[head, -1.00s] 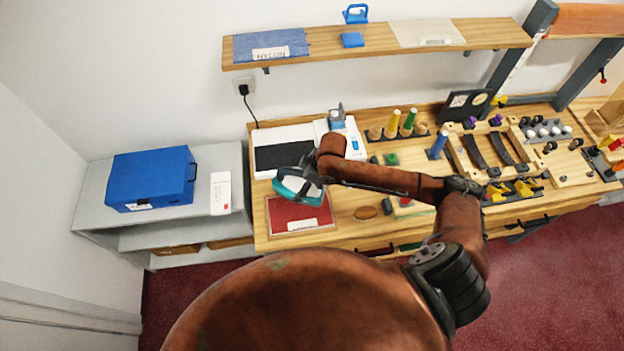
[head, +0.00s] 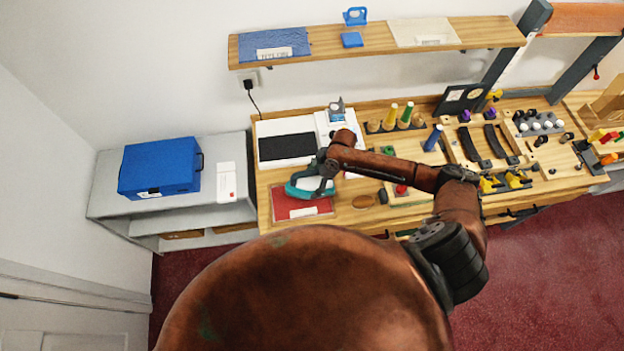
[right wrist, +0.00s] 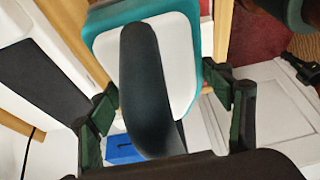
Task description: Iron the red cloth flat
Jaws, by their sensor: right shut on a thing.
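The red cloth (head: 283,205) lies on the wooden counter with a white label on its near part. A teal and white iron (head: 300,188) with a dark handle is over the far part of the cloth and hides some of it. I cannot tell whether the iron touches the cloth. My right gripper (head: 324,171) is shut on the iron's handle. In the right wrist view, the iron (right wrist: 185,60) fills the middle, with the gripper's fingers (right wrist: 165,112) on either side of the dark handle. My left gripper is out of view.
A white board with a black pad (head: 287,147) lies behind the cloth. A brown oval disc (head: 365,202) lies to its right. A blue case (head: 160,168) stands on the grey cabinet to the left. Wooden fixtures and pegs crowd the counter's right. A shelf (head: 380,49) hangs above.

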